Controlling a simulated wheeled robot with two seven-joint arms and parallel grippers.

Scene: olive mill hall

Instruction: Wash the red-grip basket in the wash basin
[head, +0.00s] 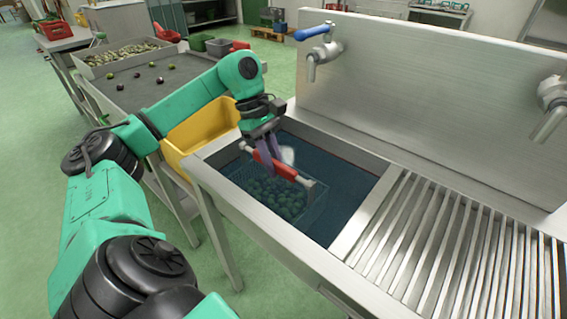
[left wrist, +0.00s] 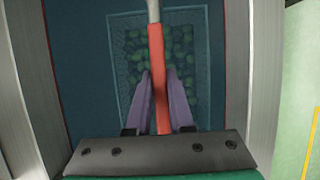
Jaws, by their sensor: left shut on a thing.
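The red-grip basket (head: 309,208) is down in the water of the steel wash basin (head: 350,238), with green olives inside it. Its red grip (head: 283,171) stands above the basket. My left gripper (head: 268,157) is shut on this grip from above. In the left wrist view the red grip (left wrist: 156,60) runs between the two purple fingers, and the basket's mesh rim (left wrist: 112,60) with olives shows below it, blurred by the water. My right gripper is in neither view.
A tap with a blue lever (head: 318,45) stands on the basin's back wall, another tap (head: 550,105) farther right. A slatted steel drain rack (head: 450,245) adjoins the basin on the right. A yellow bin (head: 205,125) stands left of the basin. A sorting table (head: 150,80) is behind.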

